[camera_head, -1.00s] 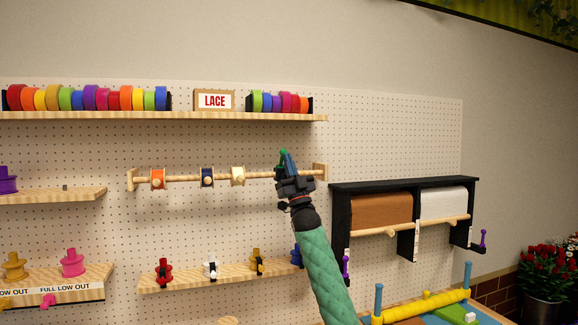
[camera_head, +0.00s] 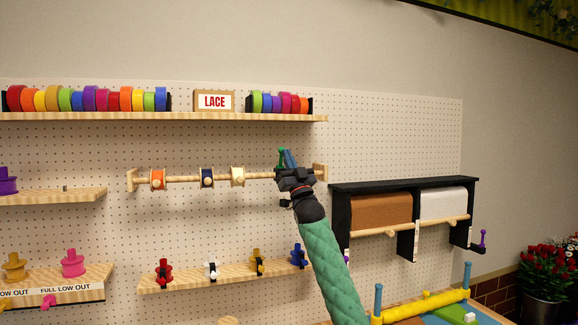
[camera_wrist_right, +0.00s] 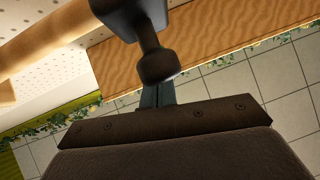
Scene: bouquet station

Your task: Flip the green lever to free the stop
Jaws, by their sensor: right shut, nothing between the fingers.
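The green lever (camera_head: 281,158) stands up near the right end of the wooden rod (camera_head: 222,177) on the pegboard. My right gripper (camera_head: 290,158) is shut and empty, with its blue-grey fingers just right of the lever. I cannot tell whether they touch. The right wrist view shows the closed fingers (camera_wrist_right: 158,96) behind a dark knobbed piece (camera_wrist_right: 157,66), whose green colour, if any, does not show. The stop itself is hidden behind my gripper. My left gripper is not in view.
Orange, navy and cream lace spools (camera_head: 237,176) hang on the rod. A shelf of ribbon rolls (camera_head: 160,116) runs above, and a shelf with small coloured spools (camera_head: 225,275) below. A black paper-roll rack (camera_head: 338,215) stands close to the right of my arm.

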